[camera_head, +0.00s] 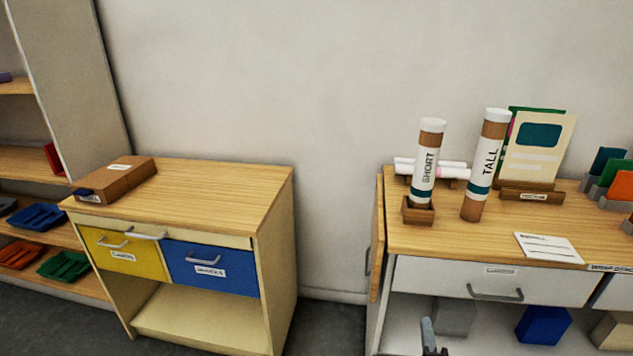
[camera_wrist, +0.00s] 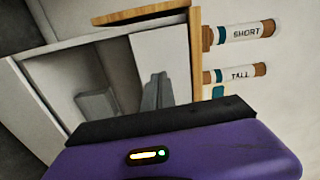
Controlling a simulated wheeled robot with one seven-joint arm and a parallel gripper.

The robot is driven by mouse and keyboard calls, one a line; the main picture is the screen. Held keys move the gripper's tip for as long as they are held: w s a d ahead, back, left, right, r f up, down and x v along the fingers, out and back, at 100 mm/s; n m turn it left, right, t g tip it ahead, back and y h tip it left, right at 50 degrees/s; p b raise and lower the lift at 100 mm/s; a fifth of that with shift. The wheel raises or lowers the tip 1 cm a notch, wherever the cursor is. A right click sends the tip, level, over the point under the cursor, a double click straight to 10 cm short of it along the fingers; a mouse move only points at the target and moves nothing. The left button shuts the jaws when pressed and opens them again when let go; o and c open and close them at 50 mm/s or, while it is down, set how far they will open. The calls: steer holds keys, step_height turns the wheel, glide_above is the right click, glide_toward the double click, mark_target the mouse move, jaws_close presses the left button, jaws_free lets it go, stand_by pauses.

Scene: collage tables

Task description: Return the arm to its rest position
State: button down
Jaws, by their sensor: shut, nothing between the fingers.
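The tip of my gripper (camera_head: 428,338) shows at the bottom edge of the head view, in front of the right-hand table's open lower shelf. It is apart from the things around it as far as I can see. In the wrist view my gripper's narrow grey fingers (camera_wrist: 155,92) are shut with nothing held, against the table's pale front. My purple and black wrist housing fills the bottom of that view. The rest of my arm is out of the head view.
The right-hand table (camera_head: 450,241) bears a SHORT tube (camera_head: 427,165), a TALL tube (camera_head: 486,165) and a white card (camera_head: 548,247). Grey (camera_head: 455,316) and blue (camera_head: 543,325) blocks sit below. Left stands a drawer cabinet (camera_head: 230,190). Dark floor shows between.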

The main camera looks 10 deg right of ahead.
step_height(320, 180, up, 4)
steer(key=a+n+t, duration=0.1)
steer(key=n, duration=0.2)
steer(key=s+a+r+n+g+y, duration=0.1)
steer(key=s+a+r+n, duration=0.2)
steer(key=s, duration=1.1)
steer(key=s+a+r+n+g+y, duration=0.1)
steer(key=s+a+r+n+y, duration=0.1)
steer(key=s+n, duration=0.6)
steer(key=s+a+r+n+g+y, duration=0.1)
steer(key=s+a+r+n, duration=0.3)
steer(key=s, duration=1.7)
steer(key=a+n+y, duration=0.1)
steer(key=n, duration=0.1)
steer(key=shift+s+a+n+g, duration=0.15)
steer(key=shift+s+n+g, duration=0.15)
